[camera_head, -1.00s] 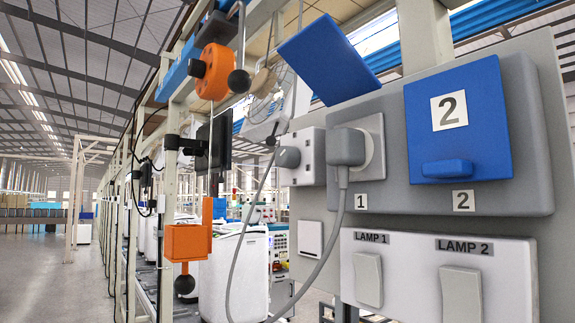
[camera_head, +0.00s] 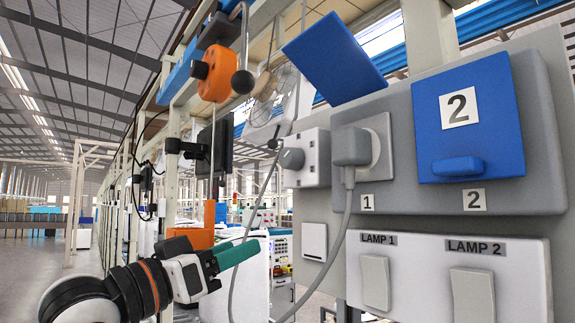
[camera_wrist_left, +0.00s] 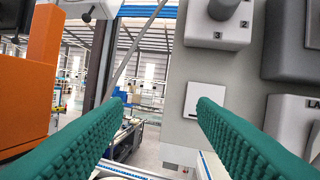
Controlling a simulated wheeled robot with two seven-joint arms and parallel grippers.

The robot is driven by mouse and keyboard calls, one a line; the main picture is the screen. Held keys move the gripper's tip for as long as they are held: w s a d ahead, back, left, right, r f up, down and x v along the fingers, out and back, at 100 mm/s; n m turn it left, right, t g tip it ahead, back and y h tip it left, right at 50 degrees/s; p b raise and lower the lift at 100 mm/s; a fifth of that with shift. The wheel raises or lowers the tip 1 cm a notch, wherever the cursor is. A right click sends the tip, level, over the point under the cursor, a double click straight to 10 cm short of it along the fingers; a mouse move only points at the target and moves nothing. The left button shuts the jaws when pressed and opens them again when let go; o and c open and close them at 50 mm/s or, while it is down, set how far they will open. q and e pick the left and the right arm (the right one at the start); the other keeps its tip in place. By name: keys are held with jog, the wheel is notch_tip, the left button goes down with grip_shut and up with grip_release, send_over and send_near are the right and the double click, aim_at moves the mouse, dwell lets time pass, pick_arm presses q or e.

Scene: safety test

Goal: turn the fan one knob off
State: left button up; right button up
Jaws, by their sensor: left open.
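A grey round knob (camera_head: 292,158) sticks out from a white box (camera_head: 314,174) on the grey panel. The knob also shows at the top of the left wrist view (camera_wrist_left: 222,8), cut off by the edge, with the digits 3 and 2 on its box. A wire-caged fan (camera_head: 276,84) is behind and above it. My left gripper (camera_head: 240,254) has green fingers and is below and left of the knob, apart from it. In the left wrist view its fingers (camera_wrist_left: 160,103) are spread with nothing between them. My right gripper is not in view.
A plugged-in grey plug (camera_head: 350,147) trails a cable (camera_head: 335,240) down near the knob. A blue cover (camera_head: 465,118), an open blue lid (camera_head: 329,58) and lamp switches (camera_head: 375,282) are to the right. An orange box (camera_wrist_left: 22,85) stands left of my gripper.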

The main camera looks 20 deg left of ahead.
aim_at(285, 162)
pick_arm(q)
jog(key=s+d+r+m+h, duration=0.1)
jog(key=s+r+m+h, duration=0.15)
jog(key=s+r, duration=0.6)
jog(key=shift+h, duration=0.35)
jog(key=p+x, duration=0.5)
jog(key=x, duration=0.5)
jog(key=shift+w+d, duration=0.15)
jog(key=shift+w, duration=0.25)
jog(key=shift+w+d+r, duration=0.15)
jog(key=shift+w+d, duration=0.1)
jog(key=shift+w, duration=0.2)
jog(key=c, duration=1)
jog(key=shift+o, duration=0.2)
jog(key=shift+n, duration=0.25)
